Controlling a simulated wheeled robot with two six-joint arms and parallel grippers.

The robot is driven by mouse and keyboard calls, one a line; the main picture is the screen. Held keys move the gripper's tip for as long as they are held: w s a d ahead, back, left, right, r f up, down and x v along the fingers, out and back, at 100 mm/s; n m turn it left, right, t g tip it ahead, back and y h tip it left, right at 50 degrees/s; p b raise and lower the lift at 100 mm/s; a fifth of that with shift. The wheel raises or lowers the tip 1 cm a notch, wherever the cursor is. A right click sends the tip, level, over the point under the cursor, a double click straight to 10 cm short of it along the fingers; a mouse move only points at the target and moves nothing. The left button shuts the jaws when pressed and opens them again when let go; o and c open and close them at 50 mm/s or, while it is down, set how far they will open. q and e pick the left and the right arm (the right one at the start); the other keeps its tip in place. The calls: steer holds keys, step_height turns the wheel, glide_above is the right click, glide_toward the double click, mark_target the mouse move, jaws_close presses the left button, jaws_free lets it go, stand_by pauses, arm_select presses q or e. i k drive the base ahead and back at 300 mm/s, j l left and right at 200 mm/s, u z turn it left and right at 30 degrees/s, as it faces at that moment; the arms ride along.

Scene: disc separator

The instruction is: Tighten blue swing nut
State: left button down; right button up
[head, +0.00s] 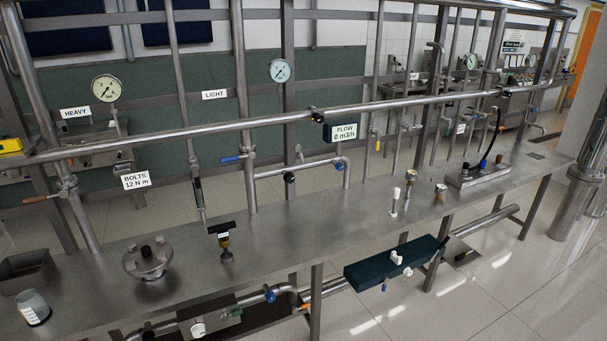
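No part is clearly recognisable as the blue swing nut, but several small blue parts show. One blue knob (270,296) is on the pipe below the table's front edge. Another blue knob (483,164) stands on a metal block at the right end of the table. A third blue knob (339,166) is on the bent pipe at the back. Neither of my grippers is in view.
The steel table (310,215) is clear in its middle. A grey tray (26,272) and a jar (33,308) stand at the left. A black-handled fitting (223,240) stands upright near the front. A teal box (395,264) juts out in front. A long rail (200,130) crosses above the table.

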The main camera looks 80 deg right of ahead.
mark_target(271, 297)
steer(key=z, duration=2.65)
